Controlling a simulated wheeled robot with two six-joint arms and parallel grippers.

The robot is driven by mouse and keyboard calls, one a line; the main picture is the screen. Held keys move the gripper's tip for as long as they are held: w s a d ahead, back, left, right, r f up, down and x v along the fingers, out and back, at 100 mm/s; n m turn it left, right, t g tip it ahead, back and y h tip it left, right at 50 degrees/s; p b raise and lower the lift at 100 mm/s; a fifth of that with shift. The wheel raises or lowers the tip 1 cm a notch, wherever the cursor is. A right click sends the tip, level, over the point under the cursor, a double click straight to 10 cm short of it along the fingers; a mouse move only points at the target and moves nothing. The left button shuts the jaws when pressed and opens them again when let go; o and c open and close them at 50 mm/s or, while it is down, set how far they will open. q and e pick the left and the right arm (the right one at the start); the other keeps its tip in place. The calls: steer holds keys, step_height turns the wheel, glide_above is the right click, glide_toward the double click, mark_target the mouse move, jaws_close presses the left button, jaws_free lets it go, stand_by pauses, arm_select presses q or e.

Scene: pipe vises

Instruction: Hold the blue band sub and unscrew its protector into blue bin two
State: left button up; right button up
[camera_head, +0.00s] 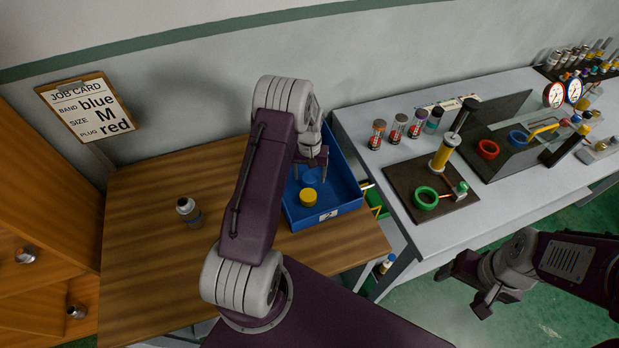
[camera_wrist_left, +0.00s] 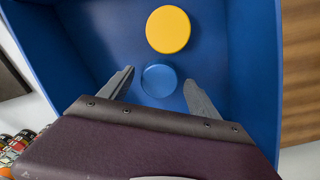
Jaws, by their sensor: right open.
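The blue bin (camera_head: 345,207) bears a label reading 2. A yellow round cap (camera_head: 308,196) lies in it and also shows in the left wrist view (camera_wrist_left: 168,30). A blue round cap (camera_wrist_left: 160,80) lies beside the yellow one. My left gripper (camera_head: 312,172) is over the bin, pointing down; its fingers (camera_wrist_left: 158,88) are apart, with the blue cap showing between them and gaps on both sides. My right gripper (camera_head: 468,288) is open and empty over the floor at the right.
A job card (camera_head: 88,106) on the wall reads blue, M, red. The grey bench (camera_head: 400,235) at right holds several small bottles, a dark board (camera_head: 405,185) with a yellow cylinder and green ring, and gauges (camera_head: 554,94). The wooden bench (camera_head: 140,270) is clear around the sub.

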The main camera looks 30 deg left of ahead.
mark_target(309, 178)
arm_select(q)
step_height(309, 178, up, 10)
steer(key=b, duration=0.1)
steer(key=s+d+r+m, duration=0.1)
steer(key=s+d+m, duration=0.1)
steer(key=s+d, duration=0.4)
steer(key=s+d+r+m+t, duration=0.1)
steer(key=s+d, duration=0.5)
steer(key=s, duration=0.6)
steer(key=shift+s+r+m, duration=0.15)
steer(key=shift+s+m, duration=0.1)
steer(key=shift+m, duration=0.35)
steer(key=shift+d, duration=0.1)
